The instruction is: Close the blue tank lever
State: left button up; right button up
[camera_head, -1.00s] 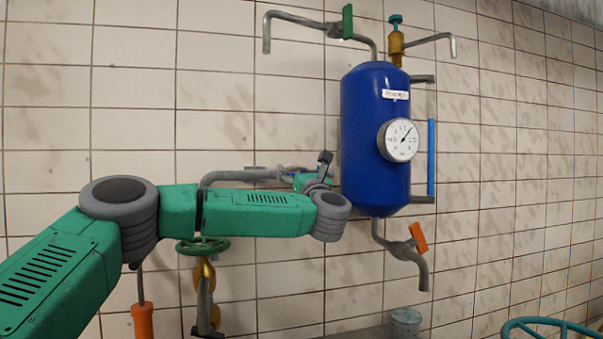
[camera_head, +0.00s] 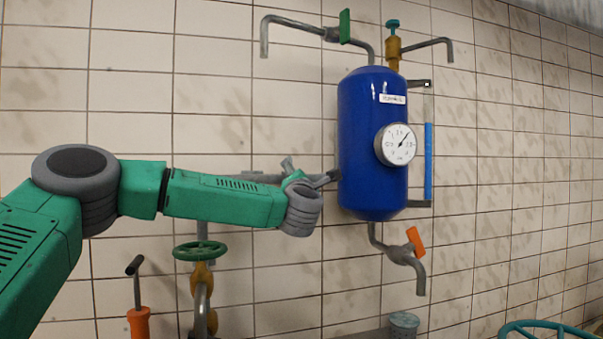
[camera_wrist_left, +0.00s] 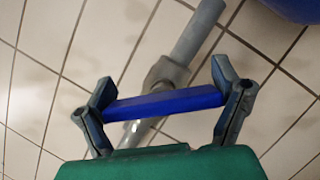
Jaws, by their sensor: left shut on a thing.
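The blue tank (camera_head: 358,150) hangs on the tiled wall, with a round gauge on its front; its edge shows at the top right of the left wrist view (camera_wrist_left: 296,6). The blue lever (camera_wrist_left: 165,104) sits on a grey pipe valve (camera_wrist_left: 166,72) in the left wrist view. My left gripper (camera_wrist_left: 164,102) is shut on the lever, one finger at each end of it. In the head view my left gripper (camera_head: 292,168) is left of the tank, partly hidden behind my wrist, and the lever cannot be made out there. My right gripper is not in view.
A green lever (camera_head: 345,27) is above the tank and an orange lever (camera_head: 415,241) below it. A blue-green wheel (camera_head: 550,329) is at the lower right.

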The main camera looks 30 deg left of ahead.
pick_arm(q)
jog(key=m+h+p, duration=0.1)
jog(key=m+p, duration=0.1)
jog(key=m, duration=0.1)
jog(key=f+m+g+h+p, duration=0.1)
jog(key=m+p, duration=0.2)
jog(key=shift+w, duration=0.1)
jog(key=shift+f+m+g+h+p, duration=0.25)
jog(key=shift+m+g+h+p, duration=0.2)
jog(key=shift+m+p, duration=0.85)
jog(key=o, duration=1)
jog(key=shift+a, duration=0.1)
jog(key=shift+a+r, duration=0.1)
jog(key=shift+a, duration=0.05)
